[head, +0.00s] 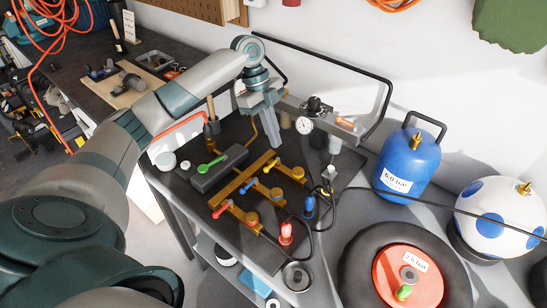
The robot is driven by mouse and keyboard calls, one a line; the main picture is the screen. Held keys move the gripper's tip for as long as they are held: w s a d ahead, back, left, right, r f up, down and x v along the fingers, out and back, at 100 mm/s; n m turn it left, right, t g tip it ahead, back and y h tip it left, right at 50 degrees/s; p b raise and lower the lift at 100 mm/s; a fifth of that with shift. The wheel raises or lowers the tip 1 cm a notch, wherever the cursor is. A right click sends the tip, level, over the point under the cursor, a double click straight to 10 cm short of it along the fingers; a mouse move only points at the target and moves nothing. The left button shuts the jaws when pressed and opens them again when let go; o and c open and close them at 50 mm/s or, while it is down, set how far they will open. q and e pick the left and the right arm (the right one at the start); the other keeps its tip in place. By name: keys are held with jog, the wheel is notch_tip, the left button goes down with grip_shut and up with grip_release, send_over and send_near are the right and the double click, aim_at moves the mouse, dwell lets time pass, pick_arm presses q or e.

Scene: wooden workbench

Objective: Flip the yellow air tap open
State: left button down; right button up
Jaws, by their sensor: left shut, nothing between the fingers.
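A brass manifold (240,181) with several taps lies on the dark mat of the bench. The yellow tap (271,164) is at its far end, small in the picture; its exact lever angle is hard to tell. A blue tap lever (249,185) and a red tap lever (222,208) sit nearer on the manifold. My left gripper (273,140) points down, shut and empty, above and just behind the yellow tap, apart from it as far as I can see. My right gripper is out of view.
A grey block with a green lever (212,163) lies left of the manifold. A pressure gauge (304,125) stands behind. Red (286,233) and blue (309,206) fittings, a blue tank (407,165) and a tyre (352,267) are to the right.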

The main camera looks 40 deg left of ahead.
aim_at(272, 165)
pick_arm(q)
jog(key=shift+f, duration=0.1)
jog(key=p+x, duration=0.4)
jog(key=x, duration=0.5)
jog(key=shift+d+f, duration=0.15)
jog(key=shift+f, duration=0.15)
jog(key=shift+a+f+p, duration=0.15)
jog(key=shift+a+p, duration=0.4)
jog(key=shift+a, duration=0.7)
jog(key=shift+w+a+f, duration=0.1)
jog(key=shift+a+f, duration=0.2)
jog(key=shift+a, duration=0.4)
